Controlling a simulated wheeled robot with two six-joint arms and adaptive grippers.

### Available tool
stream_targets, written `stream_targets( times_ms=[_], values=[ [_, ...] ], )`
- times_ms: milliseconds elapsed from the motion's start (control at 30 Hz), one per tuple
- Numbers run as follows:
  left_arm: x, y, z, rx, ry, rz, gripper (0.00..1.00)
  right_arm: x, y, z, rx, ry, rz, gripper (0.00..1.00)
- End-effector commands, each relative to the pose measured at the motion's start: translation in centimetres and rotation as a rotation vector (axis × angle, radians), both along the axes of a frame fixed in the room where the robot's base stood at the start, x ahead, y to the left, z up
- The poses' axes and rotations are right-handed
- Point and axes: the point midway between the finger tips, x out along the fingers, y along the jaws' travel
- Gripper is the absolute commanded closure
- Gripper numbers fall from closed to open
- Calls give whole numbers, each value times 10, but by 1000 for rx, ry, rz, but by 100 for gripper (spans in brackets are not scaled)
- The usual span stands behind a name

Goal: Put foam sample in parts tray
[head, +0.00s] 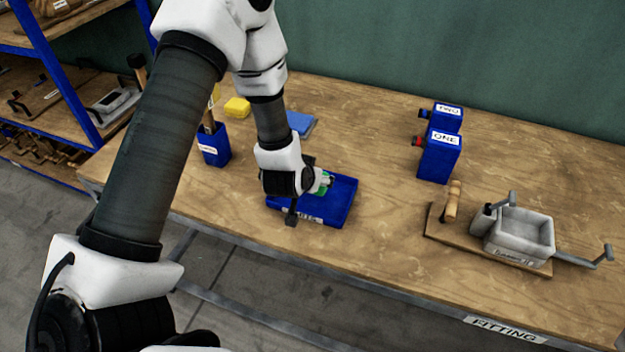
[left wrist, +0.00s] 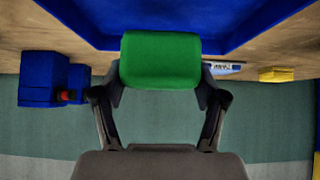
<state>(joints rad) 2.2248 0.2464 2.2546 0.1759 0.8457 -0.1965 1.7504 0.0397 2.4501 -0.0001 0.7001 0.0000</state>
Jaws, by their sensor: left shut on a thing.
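The foam sample is a green block (left wrist: 160,60), gripped between the two fingers of my left gripper in the left wrist view. My left gripper (head: 317,183) is shut on it at the parts tray; only a bit of green (head: 327,181) shows in the head view. The parts tray (head: 335,214) is a shallow blue tray with a label on its front, lying on the bench. Its blue wall (left wrist: 275,20) fills the top of the left wrist view. I cannot tell whether the block touches the tray floor. My right gripper is not in view.
Blue boxes marked ONE (head: 438,162) and TWO (head: 447,118) stand right of the tray. A grey metal basin (head: 520,232) with handles sits on a board further right. A blue cup (head: 214,147), yellow block (head: 237,107) and blue pad (head: 300,123) are behind left.

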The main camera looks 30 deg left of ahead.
Motion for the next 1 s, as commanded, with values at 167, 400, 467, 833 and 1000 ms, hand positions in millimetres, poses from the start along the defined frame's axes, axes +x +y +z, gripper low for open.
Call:
stream_targets(
  times_ms=[167,400,467,833,1000],
  values=[
    [4,7,-24,3,5,-1,59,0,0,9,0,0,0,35],
    [5,6,-37,0,-2,0,59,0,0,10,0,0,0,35],
    [5,6,-37,0,-1,0,59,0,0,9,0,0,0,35],
    [5,6,-40,0,-1,0,3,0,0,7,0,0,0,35],
    [5,6,-40,0,-1,0,3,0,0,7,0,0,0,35]
  ],
)
